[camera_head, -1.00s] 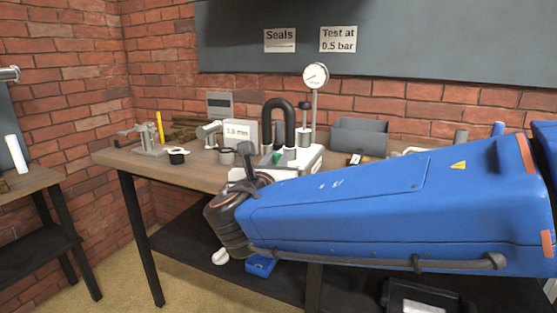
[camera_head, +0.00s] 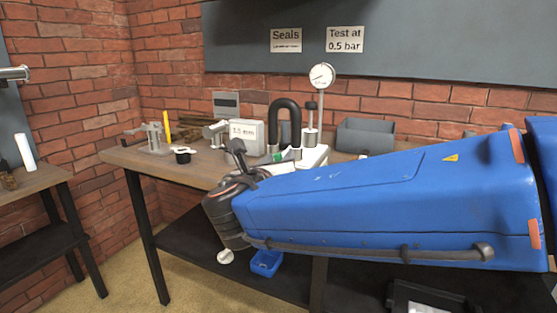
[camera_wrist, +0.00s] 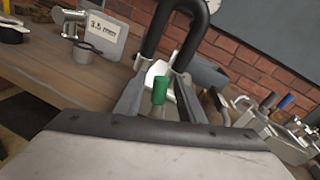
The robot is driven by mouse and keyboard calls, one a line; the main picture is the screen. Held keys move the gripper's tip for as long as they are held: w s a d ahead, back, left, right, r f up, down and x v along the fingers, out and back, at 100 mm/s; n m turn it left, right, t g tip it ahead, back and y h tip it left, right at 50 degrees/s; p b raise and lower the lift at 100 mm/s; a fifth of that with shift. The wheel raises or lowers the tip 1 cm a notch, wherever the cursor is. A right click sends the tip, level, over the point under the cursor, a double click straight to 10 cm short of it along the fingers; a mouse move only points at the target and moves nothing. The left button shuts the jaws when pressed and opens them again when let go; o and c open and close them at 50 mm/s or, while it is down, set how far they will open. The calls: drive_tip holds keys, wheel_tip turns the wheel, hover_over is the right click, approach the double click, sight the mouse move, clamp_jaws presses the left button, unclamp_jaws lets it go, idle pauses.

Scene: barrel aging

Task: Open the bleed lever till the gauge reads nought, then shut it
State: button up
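The bleed lever looks to be the green handle (camera_wrist: 160,88), upright in the wrist view between my gripper's (camera_wrist: 162,85) fingers. The fingers stand apart with a gap on both sides of the handle, so I cannot see them gripping it. The round white gauge (camera_head: 321,76) stands on a thin post above the test rig. Its dark needle shows, but the figures are too small to read.
A thick black U-shaped pipe (camera_head: 285,122) rises close behind the handle. A grey bin (camera_head: 365,136), a white thickness card (camera_head: 244,134) and a metal cup (camera_wrist: 88,53) stand on the bench (camera_head: 125,156).

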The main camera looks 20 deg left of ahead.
drive_tip(key=shift+s, duration=0.1)
drive_tip(key=s+d, duration=0.2)
drive_tip(key=s, duration=1.5)
drive_tip(key=shift+r, duration=0.4)
drive_tip(key=shift+c, duration=0.4)
